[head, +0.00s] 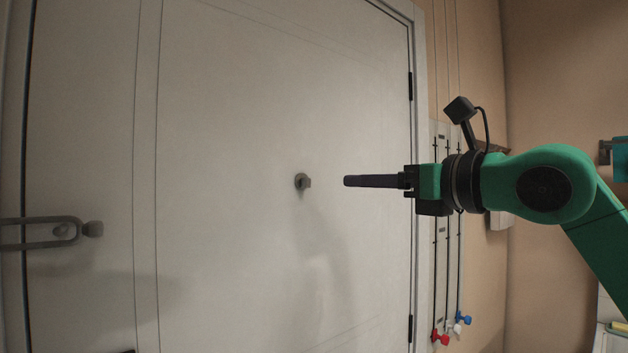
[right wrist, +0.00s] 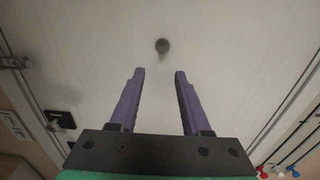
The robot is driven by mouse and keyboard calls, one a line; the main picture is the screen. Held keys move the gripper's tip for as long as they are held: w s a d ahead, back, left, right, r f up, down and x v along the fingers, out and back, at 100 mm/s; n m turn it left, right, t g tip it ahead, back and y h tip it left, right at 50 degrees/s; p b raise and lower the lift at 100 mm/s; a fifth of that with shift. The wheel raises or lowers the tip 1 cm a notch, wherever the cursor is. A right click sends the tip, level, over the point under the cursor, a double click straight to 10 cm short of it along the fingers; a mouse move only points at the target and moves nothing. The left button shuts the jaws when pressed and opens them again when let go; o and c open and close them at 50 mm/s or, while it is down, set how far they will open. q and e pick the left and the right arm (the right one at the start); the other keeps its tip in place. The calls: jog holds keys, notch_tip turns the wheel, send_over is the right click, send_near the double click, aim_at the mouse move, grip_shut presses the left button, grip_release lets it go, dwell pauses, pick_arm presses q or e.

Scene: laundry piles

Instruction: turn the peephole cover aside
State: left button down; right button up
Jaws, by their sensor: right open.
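The peephole cover (head: 303,181) is a small dark grey round piece on the pale door (head: 230,120), near the middle of the head view. In the right wrist view the cover (right wrist: 162,46) shows as a dark disc beyond the fingertips, roughly centred between them. My right gripper (head: 346,181) comes in from the right, level with the cover and short of it in the picture, not touching it. In the right wrist view its two purple fingers (right wrist: 159,72) are apart with nothing between them. My left gripper is not in view.
Hinges line the door's right edge. Beyond the frame, thin pipes or cords with red, white and blue ends (head: 440,338) run down the wall. The door face around the cover is clear.

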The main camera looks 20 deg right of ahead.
aim_at(309, 181)
jog(key=p+x, duration=0.4)
jog(key=x, duration=0.3)
jog(key=p+x, duration=0.4)
jog(key=x, duration=0.3)
jog(key=shift+w+d+r, duration=0.1)
jog(key=shift+w+r, duration=0.1)
jog(key=shift+w, duration=0.15)
jog(key=shift+w+f, duration=0.1)
jog(key=shift+w, duration=0.05)
grip_shut()
